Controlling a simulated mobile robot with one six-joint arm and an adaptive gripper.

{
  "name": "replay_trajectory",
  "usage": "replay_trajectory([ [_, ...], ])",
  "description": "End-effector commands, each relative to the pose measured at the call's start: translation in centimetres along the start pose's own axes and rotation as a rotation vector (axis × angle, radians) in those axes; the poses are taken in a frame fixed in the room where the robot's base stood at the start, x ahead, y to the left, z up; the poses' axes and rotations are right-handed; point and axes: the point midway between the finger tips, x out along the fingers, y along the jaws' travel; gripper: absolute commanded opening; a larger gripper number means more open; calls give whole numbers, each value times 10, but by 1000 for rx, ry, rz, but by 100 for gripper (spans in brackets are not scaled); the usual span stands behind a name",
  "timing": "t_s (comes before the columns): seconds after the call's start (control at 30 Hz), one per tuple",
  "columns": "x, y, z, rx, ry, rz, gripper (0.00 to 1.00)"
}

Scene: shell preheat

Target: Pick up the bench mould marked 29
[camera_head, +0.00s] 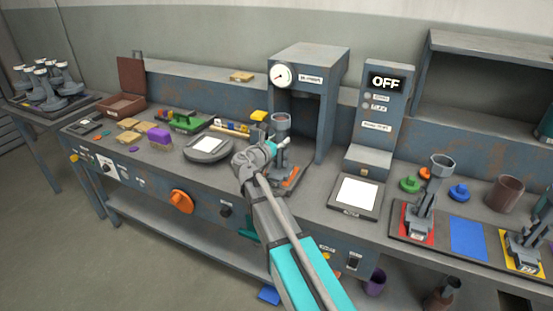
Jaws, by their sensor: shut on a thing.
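A grey mould (281,122) with a round cup-like top stands in front of the press. My gripper (282,149) is shut on it at its upper part, reaching from the front. My gripper hides part of the mould's middle. Its lower part is near an orange-edged pad (291,177); I cannot tell whether it touches it. No number can be read on it. Similar grey moulds stand at the right, one (443,166) on a red pad and one (541,238) on a yellow pad; no number can be read on these either.
The press (308,62) with a gauge stands right behind my gripper. A control box (385,95) reading OFF is to the right. A round plate (208,148) lies to the left. A blue pad (468,238) at the right is empty. Several grey pieces stand on the far left table (86,100).

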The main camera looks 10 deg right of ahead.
Motion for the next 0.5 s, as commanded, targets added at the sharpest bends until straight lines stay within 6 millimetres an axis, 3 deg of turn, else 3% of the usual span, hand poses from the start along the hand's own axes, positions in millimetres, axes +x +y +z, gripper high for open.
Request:
replay_trajectory([
  [0.03,0,0,0,-1,0,0,12],
  [0.1,0,0,0,-1,0,1,0],
  [0.5,0,1,2,-1,-1,1,0],
])
